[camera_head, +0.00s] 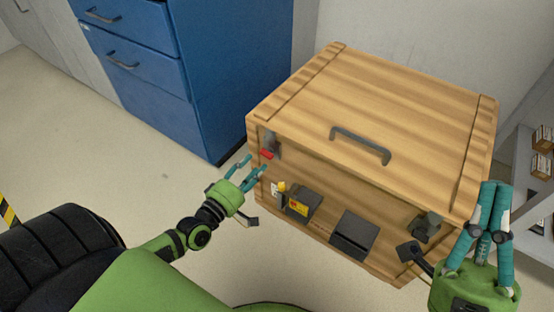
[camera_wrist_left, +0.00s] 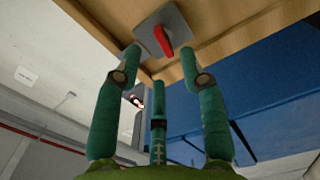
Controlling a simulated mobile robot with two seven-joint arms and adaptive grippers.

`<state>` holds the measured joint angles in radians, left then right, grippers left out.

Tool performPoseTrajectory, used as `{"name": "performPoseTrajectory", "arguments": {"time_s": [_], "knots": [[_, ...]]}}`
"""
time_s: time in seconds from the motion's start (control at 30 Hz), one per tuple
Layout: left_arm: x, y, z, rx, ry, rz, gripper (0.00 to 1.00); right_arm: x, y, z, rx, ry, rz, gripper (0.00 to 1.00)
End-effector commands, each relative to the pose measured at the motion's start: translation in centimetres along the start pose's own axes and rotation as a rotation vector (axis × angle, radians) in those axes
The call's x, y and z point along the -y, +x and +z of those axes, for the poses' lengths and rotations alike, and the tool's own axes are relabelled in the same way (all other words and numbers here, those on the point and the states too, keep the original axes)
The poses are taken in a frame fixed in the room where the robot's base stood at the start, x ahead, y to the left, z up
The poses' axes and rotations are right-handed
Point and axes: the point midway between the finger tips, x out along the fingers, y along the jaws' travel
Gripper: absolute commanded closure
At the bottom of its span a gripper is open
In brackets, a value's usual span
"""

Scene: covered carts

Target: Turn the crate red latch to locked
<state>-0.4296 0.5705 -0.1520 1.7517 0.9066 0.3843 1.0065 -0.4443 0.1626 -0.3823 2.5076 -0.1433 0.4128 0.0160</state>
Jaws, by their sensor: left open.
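The wooden crate (camera_head: 380,95) stands on the floor, its lid down. Its red latch (camera_head: 267,154) is at the left end of the front face. In the left wrist view the red latch (camera_wrist_left: 163,40) is a short handle on a grey plate (camera_wrist_left: 181,22), tilted slightly from upright. My left gripper (camera_head: 254,165) is open and empty just in front of the latch. In the wrist view its fingertips (camera_wrist_left: 161,53) lie either side of the handle's lower end; contact cannot be told. My right gripper (camera_head: 494,187) is shut and empty at the crate's right front.
The crate's front carries a dark box with a yellow label (camera_head: 300,205), a dark panel (camera_head: 353,235) and a dark knob-like fitting (camera_head: 427,226). A dark handle (camera_head: 360,146) is on the lid. A blue drawer cabinet (camera_head: 200,75) stands behind left, shelves (camera_head: 540,170) at right.

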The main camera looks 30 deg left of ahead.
Motion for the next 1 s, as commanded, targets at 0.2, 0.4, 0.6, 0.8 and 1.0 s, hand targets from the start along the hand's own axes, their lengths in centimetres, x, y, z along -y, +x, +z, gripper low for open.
{"name": "performPoseTrajectory", "arguments": {"time_s": [0.2,0.4,0.6,0.8,1.0], "knots": [[0.1,3.5,0.0,-0.001,0.001,0.002,0.59,-0.3,-0.6,-0.3,-0.064,0.001,0.011,1.0],[0.1,5.2,0.0,-0.001,0.003,-0.001,0.59,-0.6,-0.8,-0.5,-0.094,0.003,0.018,1.0],[0.1,5.3,0.0,0.0,0.004,-0.003,0.59,-0.6,-0.8,-0.6,-0.1,0.004,0.019,1.0],[0.1,5.3,0.0,0.0,0.004,-0.003,1.0,-0.6,-0.8,-0.6,-0.099,0.004,0.018,1.0],[0.1,5.3,0.0,0.0,0.005,-0.003,1.0,-0.6,-0.8,-0.6,-0.098,0.004,0.018,1.0]]}}
